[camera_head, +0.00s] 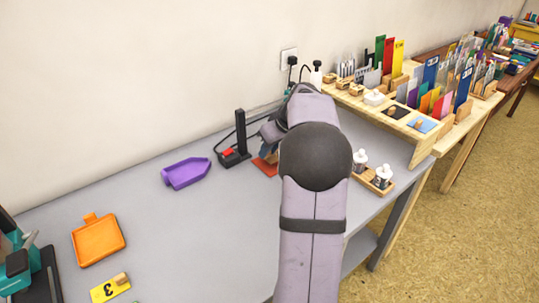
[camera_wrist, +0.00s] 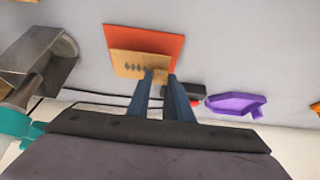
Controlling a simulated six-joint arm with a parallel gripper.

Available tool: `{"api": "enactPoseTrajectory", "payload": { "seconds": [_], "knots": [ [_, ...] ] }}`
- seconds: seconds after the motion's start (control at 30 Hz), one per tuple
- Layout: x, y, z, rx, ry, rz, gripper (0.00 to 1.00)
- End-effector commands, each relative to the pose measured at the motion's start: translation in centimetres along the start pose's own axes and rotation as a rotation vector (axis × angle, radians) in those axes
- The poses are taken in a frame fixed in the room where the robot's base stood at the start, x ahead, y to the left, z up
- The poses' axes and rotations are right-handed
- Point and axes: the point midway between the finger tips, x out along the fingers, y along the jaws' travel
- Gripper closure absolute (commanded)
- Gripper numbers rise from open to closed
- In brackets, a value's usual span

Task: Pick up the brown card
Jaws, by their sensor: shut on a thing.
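The brown card (camera_wrist: 130,62) shows in the wrist view as a tan piece with a row of dark marks. It overlaps a larger orange-red square (camera_wrist: 168,45); whether the two touch is unclear. My gripper (camera_wrist: 160,77) has its two dark blue fingers close together at the card's near right edge, shut on it. In the head view, my gripper (camera_head: 269,147) is partly hidden by my arm, just above the orange-red square (camera_head: 265,167) on the grey table. The brown card cannot be made out there.
A black stand with a red part (camera_head: 235,150) is close left of my gripper, with a purple tray (camera_head: 186,173) beyond it. An orange tray (camera_head: 98,239) lies front left. Small bottles (camera_head: 372,178) stand right of my arm. The middle of the table is clear.

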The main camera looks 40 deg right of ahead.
Motion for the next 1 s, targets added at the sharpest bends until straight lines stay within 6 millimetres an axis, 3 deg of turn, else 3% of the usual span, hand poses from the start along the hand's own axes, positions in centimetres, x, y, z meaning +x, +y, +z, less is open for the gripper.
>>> {"api": "enactPoseTrajectory", "payload": {
  "seconds": [0.2,0.4,0.77,1.0],
  "knots": [
    [-3.5,0.0,-2.1,-0.003,0.003,0.002,0.93],
    [-5.6,0.0,-3.2,-0.002,0.001,0.001,0.93],
    [-6.4,0.0,-3.6,0.002,0.0,0.001,0.93],
    [-7.3,0.1,-2.0,0.062,-0.01,0.035,0.93]
  ]
}}
